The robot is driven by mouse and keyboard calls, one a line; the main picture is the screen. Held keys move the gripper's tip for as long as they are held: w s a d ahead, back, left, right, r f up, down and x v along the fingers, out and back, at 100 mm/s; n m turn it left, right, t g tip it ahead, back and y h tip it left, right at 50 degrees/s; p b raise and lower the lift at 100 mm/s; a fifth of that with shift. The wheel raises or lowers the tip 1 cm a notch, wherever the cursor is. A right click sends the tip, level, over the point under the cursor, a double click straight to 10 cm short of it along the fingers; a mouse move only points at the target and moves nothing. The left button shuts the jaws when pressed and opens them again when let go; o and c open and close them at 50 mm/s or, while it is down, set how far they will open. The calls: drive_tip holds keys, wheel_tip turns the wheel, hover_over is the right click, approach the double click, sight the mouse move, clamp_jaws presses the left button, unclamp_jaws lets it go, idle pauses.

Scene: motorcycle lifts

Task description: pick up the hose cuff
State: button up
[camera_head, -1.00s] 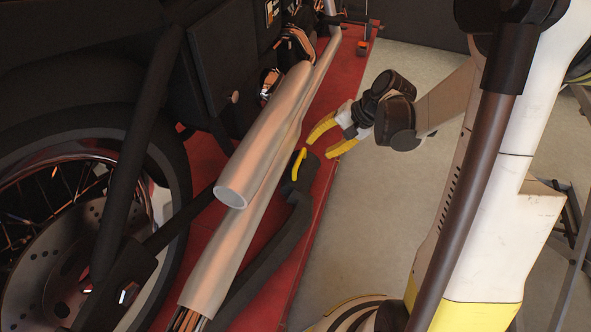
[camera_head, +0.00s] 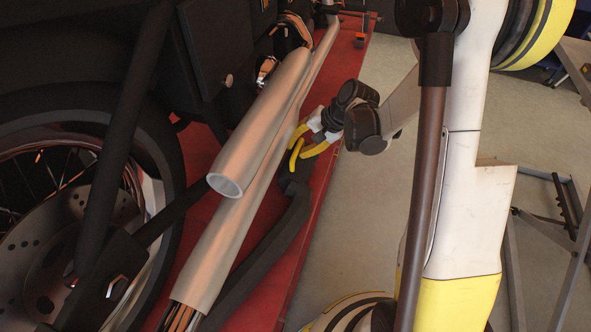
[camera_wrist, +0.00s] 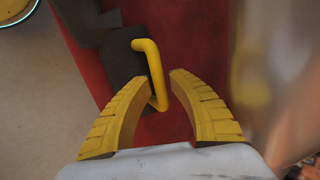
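The hose cuff is a black piece with a yellow loop handle; in the head view its dark body (camera_head: 293,182) lies on the red lift beside the exhaust pipes. In the wrist view the cuff body (camera_wrist: 122,60) and its yellow handle (camera_wrist: 152,66) are ahead of my gripper (camera_wrist: 160,84). My gripper's two yellow fingers are apart, and the handle's near end shows in the gap between them. Contact with either finger cannot be told. In the head view my gripper (camera_head: 304,142) is right at the handle, partly overlapping it.
Two silver exhaust pipes (camera_head: 262,120) run close along the left of my gripper. The motorcycle wheel (camera_head: 75,210) is farther left. A black hose (camera_head: 262,250) runs from the cuff along the red lift (camera_head: 225,155). The grey floor (camera_head: 345,235) to the right is largely open.

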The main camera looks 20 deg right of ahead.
clamp_jaws()
drive_tip(key=shift+r+p, duration=0.4)
drive_tip(key=shift+r, duration=0.1)
drive_tip(key=s+d+p, duration=0.2)
drive_tip(key=s+d, duration=0.8)
drive_tip(key=d, duration=0.4)
drive_tip(key=s+a+b, duration=0.3)
drive_tip(key=s+a, duration=0.5)
drive_tip(key=s, duration=0.5)
drive_tip(key=shift+s+a, duration=0.25)
drive_tip(key=shift+a, duration=0.15)
drive_tip(key=shift+r, duration=0.1)
idle(0.3)
